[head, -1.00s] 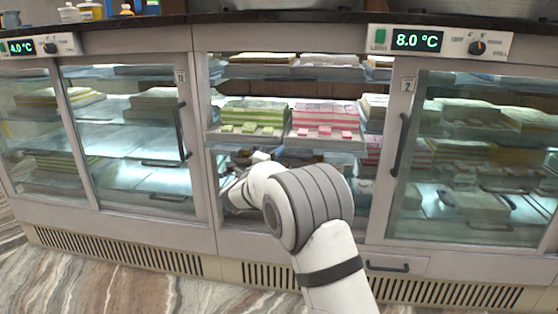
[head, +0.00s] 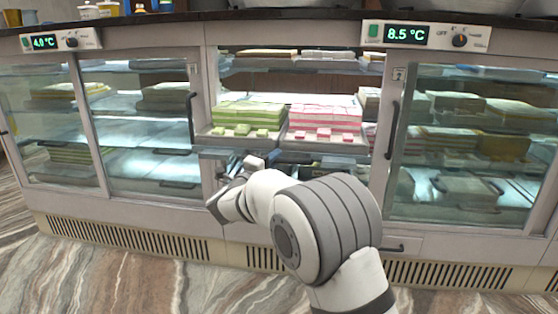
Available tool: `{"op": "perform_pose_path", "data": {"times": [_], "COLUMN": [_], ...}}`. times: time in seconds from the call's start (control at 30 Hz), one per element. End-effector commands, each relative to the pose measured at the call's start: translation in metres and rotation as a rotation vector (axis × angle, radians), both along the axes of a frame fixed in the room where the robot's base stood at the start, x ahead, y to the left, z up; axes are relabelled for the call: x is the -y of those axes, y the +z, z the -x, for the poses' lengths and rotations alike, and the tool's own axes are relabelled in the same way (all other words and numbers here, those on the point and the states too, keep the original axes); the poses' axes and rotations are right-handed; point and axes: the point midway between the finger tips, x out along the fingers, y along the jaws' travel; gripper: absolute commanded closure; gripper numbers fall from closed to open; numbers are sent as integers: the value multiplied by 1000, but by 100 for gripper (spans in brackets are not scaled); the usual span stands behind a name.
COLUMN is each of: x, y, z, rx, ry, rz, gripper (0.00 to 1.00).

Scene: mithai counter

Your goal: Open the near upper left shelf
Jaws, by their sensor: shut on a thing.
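The upper shelf (head: 212,152) in the open middle bay of the counter is a glass-fronted pull-out tray. It holds stacked green sweets (head: 243,117) and pink-and-white sweets (head: 325,118), with small cut pieces in front. Its front edge stands out past the cabinet frame. My gripper (head: 245,163) is at the shelf's front edge, left of the middle, and seems shut on it. My wrist and the dim light hide the jaws' exact contact and any handle.
Closed glass doors flank the bay, with a dark handle on the left door (head: 190,120) and right door (head: 393,130). Temperature displays read 4.0 °C (head: 45,42) and 8.5 °C (head: 408,34). Clear marble floor (head: 90,265) lies in front.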

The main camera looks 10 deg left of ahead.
Motion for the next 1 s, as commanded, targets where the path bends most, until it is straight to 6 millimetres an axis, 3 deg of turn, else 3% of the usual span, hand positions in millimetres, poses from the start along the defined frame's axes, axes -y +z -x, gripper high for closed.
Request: {"op": "perform_pose_path", "data": {"times": [0.33, 0.37, 0.63, 0.87, 1.0], "x": [-2, -2, -8, -10, -15], "y": [-2, -2, -1, 0, -1], "z": [4, 4, 6, 8, 19], "rx": [-3, -3, -1, -1, -1], "ry": [-3, -3, 9, 13, 14], "rz": [-2, -2, -1, -1, 0], "gripper": [100, 85, 64, 64, 64]}}
